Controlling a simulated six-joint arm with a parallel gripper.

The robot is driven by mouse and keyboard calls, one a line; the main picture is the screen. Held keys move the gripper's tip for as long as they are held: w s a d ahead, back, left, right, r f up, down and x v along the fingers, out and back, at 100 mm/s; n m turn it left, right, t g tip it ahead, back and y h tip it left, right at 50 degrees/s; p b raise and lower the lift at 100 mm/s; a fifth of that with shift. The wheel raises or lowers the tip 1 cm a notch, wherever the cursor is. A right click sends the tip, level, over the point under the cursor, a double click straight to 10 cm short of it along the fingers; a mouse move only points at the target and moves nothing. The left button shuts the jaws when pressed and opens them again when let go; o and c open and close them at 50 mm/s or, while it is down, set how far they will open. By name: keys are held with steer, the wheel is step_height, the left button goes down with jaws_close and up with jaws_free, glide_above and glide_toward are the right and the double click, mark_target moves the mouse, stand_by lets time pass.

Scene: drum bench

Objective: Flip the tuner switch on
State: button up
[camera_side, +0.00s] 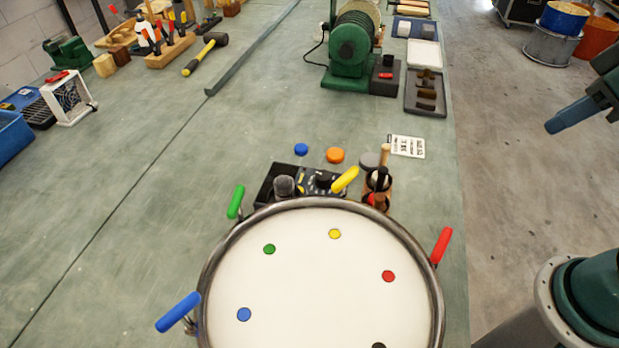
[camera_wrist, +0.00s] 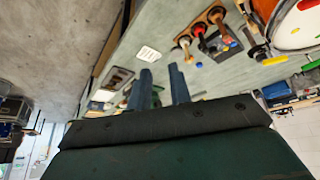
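The tuner looks to be the small black box with a dial (camera_side: 318,181) just behind the drum (camera_side: 315,275) in the side view. The yellow tuning handle (camera_side: 346,179) partly covers it. Its switch is too small to make out, so I cannot tell its position. In the wrist view, a dark box (camera_wrist: 215,45) beside the wooden holder seems to be the same area. My gripper (camera_wrist: 163,85) shows two blue fingers spread apart with nothing between them. In the side view one blue finger (camera_side: 570,114) shows at the right edge, well away from the tuner.
A wooden holder with tools (camera_side: 377,190) stands right of the tuner. Blue (camera_side: 301,149) and orange (camera_side: 335,155) discs and a printed card (camera_side: 407,146) lie behind it. Green (camera_side: 236,202) and red (camera_side: 441,246) handles stick up at the drum rim. A green machine (camera_side: 350,60) stands farther back.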

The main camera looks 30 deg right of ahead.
steer(key=w+a+n, duration=0.1)
steer(key=w+n, duration=0.1)
steer(key=w+a+r+n+g, duration=0.1)
steer(key=w+n, duration=0.1)
steer(key=w, duration=0.1)
steer(key=w+a+r+n, duration=0.1)
steer(key=w+n, duration=0.1)
steer(key=shift+w+a+n+g, duration=0.15)
steer(key=shift+a+n+g, duration=0.15)
steer(key=shift+g, duration=0.1)
jaws_close()
steer(key=w+a+f+n+g, duration=0.1)
steer(key=w+a+f+n, duration=0.3)
steer(key=w+a+n, duration=0.1)
steer(key=w+a+f+n+g, duration=0.2)
steer(key=w+a+f+n, duration=0.1)
steer(key=w+a+n, duration=0.2)
steer(key=w+a+f+n+g+h, duration=0.1)
steer(key=w+a+f+n, duration=0.3)
steer(key=a+n, duration=0.5)
steer(key=shift+w+a+f+g, duration=0.35)
steer(key=shift+w+a, duration=0.25)
steer(key=shift+a, duration=0.65)
